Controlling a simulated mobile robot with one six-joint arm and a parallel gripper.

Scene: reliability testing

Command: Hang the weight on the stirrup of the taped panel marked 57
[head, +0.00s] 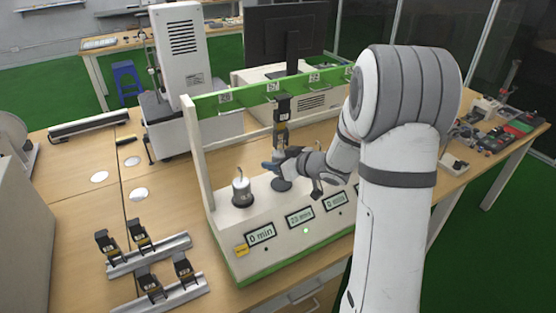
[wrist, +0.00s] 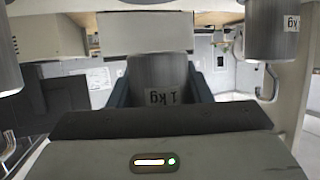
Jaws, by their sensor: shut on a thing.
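My gripper (head: 285,168) is at the middle station of the white test rig, below the green bar. It is shut on a grey cylindrical weight marked 1 kg (wrist: 160,75), which sits between the fingers in the wrist view. In the head view my fingers mostly hide this weight. A dark panel with a pale label (head: 282,106) hangs from the bar just above my gripper. Its number is too small to read. Its lower end reaches close to my gripper; I cannot tell whether the weight's hook is in its stirrup.
Another weight (head: 242,191) stands on the rig's left pad. Several panels lie in two metal rails (head: 150,255) on the table at front left. The rig's left post (head: 197,150) and green bar (head: 232,95) bound the space. Displays (head: 299,217) line the rig's front.

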